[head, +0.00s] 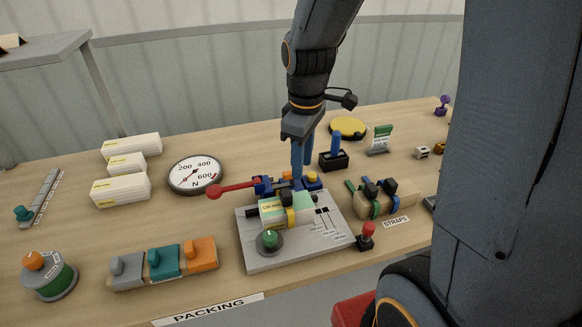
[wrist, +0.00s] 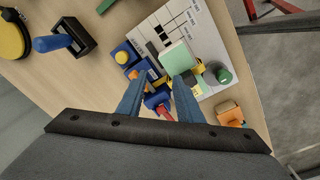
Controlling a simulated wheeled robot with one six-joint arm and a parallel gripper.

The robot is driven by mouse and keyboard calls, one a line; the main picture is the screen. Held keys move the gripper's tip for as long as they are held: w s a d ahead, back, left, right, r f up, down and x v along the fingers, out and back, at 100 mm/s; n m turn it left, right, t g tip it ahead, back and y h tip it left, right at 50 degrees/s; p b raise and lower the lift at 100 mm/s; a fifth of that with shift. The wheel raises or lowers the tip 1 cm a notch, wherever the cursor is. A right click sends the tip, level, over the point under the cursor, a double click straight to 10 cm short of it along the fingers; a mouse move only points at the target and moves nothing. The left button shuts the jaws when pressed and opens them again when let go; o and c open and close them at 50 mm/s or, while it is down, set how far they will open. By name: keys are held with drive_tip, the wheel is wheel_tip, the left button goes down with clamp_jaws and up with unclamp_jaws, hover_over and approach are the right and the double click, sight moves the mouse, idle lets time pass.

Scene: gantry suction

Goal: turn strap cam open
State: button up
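A pale box (head: 275,212) with a yellow strap (head: 291,217) around it sits on a grey plate (head: 270,258); the box also shows in the wrist view (wrist: 176,58). Behind it is a blue clamp-like part (head: 264,187) with a small orange piece (wrist: 151,76) and a red lever (head: 232,188) reaching left. My gripper (head: 297,184) points down over this blue part. In the wrist view its two fingers (wrist: 160,85) are spread, with blue and orange parts between or below them; contact cannot be told. Which small piece is the strap cam is unclear.
A rack (head: 400,203) with green and blue straps and black cams stands to the right, by a red-topped stick (head: 367,235). A blue-handled switch (head: 334,157) is behind. Coloured blocks (head: 163,262) lie front left.

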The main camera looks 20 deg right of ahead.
sight(287, 180)
drive_tip(key=w+n, duration=0.3)
drive_tip(key=n, duration=0.1)
drive_tip(key=w+n, duration=0.3)
drive_tip(key=n, duration=0.1)
drive_tip(key=shift+w+a+r+g, duration=0.1)
drive_tip(key=shift+w+g, duration=0.2)
drive_tip(key=shift+n, duration=0.3)
drive_tip(key=shift+f+p, duration=0.65)
drive_tip(key=shift+f, duration=3.2)
clamp_jaws()
